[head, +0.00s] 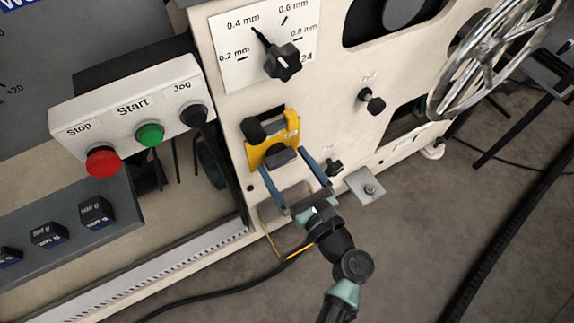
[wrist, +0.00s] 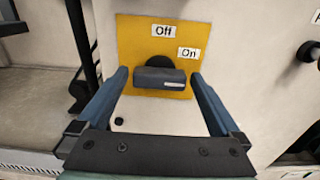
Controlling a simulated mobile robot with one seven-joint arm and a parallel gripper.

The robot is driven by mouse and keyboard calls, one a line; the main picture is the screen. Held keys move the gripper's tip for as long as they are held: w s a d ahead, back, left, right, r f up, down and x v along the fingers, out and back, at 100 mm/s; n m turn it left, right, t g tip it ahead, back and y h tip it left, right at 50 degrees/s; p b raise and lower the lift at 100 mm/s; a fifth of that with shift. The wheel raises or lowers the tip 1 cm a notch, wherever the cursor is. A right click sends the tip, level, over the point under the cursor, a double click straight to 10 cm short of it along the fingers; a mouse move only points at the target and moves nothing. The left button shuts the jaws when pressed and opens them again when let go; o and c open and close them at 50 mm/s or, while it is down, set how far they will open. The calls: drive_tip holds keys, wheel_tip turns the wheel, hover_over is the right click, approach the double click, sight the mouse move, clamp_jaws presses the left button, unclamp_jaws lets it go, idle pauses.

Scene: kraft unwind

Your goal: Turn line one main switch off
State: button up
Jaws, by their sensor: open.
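The main switch is a dark bar handle (wrist: 155,77) on a round black base, set on a yellow plate (wrist: 133,40) on the cream machine front. The plate carries an "Off" label (wrist: 163,31) at its top and an "On" label (wrist: 188,53) at its right. The handle lies level across the picture, with a pale mark near its right end. The yellow plate also shows in the head view (head: 258,158). My gripper (wrist: 160,80) is open, its blue fingers on either side of the handle. Whether they touch it is unclear.
A panel with a red Stop button (head: 103,162), green Start button (head: 149,135) and black Jog button (head: 194,115) stands left. A thickness dial knob (head: 282,63) is above. A small black knob (head: 372,101) and a handwheel (head: 490,60) are to the right.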

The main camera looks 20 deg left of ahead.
drive_tip(key=c, duration=1.1)
drive_tip(key=shift+c, duration=0.2)
drive_tip(key=shift+n, duration=0.3)
drive_tip(key=n, duration=0.3)
drive_tip(key=shift+s+n+b, duration=0.1)
drive_tip(key=shift+n+b, duration=0.25)
drive_tip(key=shift+n, duration=0.05)
drive_tip(key=n+b, duration=0.1)
drive_tip(key=n, duration=0.3)
drive_tip(key=shift+s+f+n+b, duration=0.1)
drive_tip(key=shift+f+n+b, duration=0.1)
drive_tip(key=shift+n+b, duration=0.15)
drive_tip(key=n+b, duration=0.2)
drive_tip(key=n, duration=0.2)
drive_tip(key=shift+a+f, duration=0.1)
drive_tip(key=shift+f, duration=0.05)
drive_tip(key=n+b, duration=0.3)
drive_tip(key=n, duration=0.1)
drive_tip(key=shift+n, duration=0.55)
